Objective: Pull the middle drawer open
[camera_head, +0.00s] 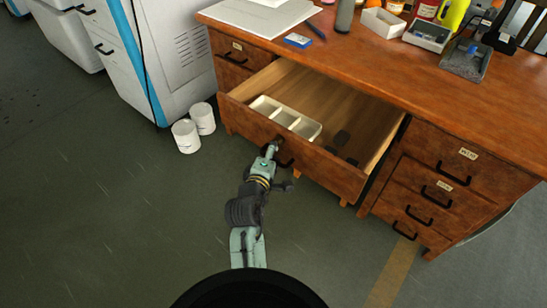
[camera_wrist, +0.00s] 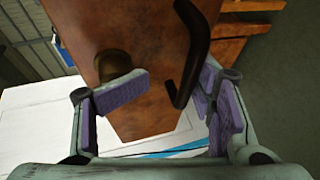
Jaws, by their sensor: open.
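The middle drawer (camera_head: 325,172) of the brown wooden desk stands well out from the desk, its inside showing. Its front also fills the middle of the wrist view (camera_wrist: 150,40). A black bar handle (camera_head: 285,160) sits on that front; in the wrist view the handle (camera_wrist: 194,55) lies between the jaws, closer to the right finger. My gripper (camera_head: 273,150) is at the drawer front by the handle. In the wrist view its purple-padded fingers (camera_wrist: 165,88) are spread apart; whether either touches the handle is unclear. A round brass-coloured knob (camera_wrist: 113,66) sits beside the left pad.
A white divided tray (camera_head: 285,119) and small dark items lie in the drawer. Side drawers (camera_head: 440,170) at right look shut. Two white rolls (camera_head: 186,137) stand on the floor by a white-blue cabinet (camera_head: 165,60). Tools and boxes cover the desktop. The floor in front is clear.

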